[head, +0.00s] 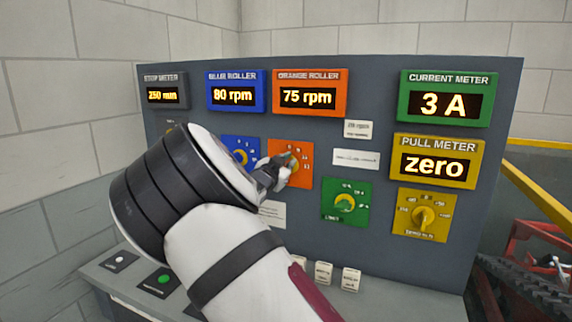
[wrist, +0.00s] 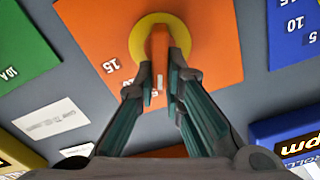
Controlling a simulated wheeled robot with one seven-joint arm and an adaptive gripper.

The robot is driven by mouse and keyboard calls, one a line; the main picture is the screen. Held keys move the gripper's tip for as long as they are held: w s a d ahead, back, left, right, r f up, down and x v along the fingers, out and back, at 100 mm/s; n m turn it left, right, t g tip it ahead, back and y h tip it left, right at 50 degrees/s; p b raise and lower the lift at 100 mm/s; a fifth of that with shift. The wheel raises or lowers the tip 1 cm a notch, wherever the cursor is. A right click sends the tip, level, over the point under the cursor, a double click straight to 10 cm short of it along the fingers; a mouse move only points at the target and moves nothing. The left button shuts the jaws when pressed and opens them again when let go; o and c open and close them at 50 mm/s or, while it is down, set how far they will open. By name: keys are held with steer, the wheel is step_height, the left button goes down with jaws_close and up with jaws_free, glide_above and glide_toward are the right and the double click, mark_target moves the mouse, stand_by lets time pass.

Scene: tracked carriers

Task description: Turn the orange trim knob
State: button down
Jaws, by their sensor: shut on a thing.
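The orange trim knob (wrist: 158,48) sits on an orange plate (wrist: 95,38) with a yellow ring around its base, seen in the wrist view. The plate also shows in the head view (head: 303,178), where my arm partly covers it. My gripper (wrist: 161,68) is shut on the knob, with one finger on each side of it. In the head view my gripper (head: 284,165) reaches the orange plate and hides most of the knob. The orange roller display (head: 309,95) above reads 75 rpm.
The blue plate (head: 240,152) is close on the left, partly behind my arm. A green knob plate (head: 346,206) and a yellow knob plate (head: 424,215) are to the right. Small white blocks (head: 351,279) stand on the ledge below. A yellow rail (head: 540,190) runs at far right.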

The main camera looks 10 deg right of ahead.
steer(key=shift+f+m, duration=0.1)
steer(key=shift+m, duration=0.5)
steer(key=shift+s, duration=0.1)
steer(key=c, duration=1.7)
jaws_free()
steer(key=shift+d, duration=0.1)
steer(key=v, duration=1.2)
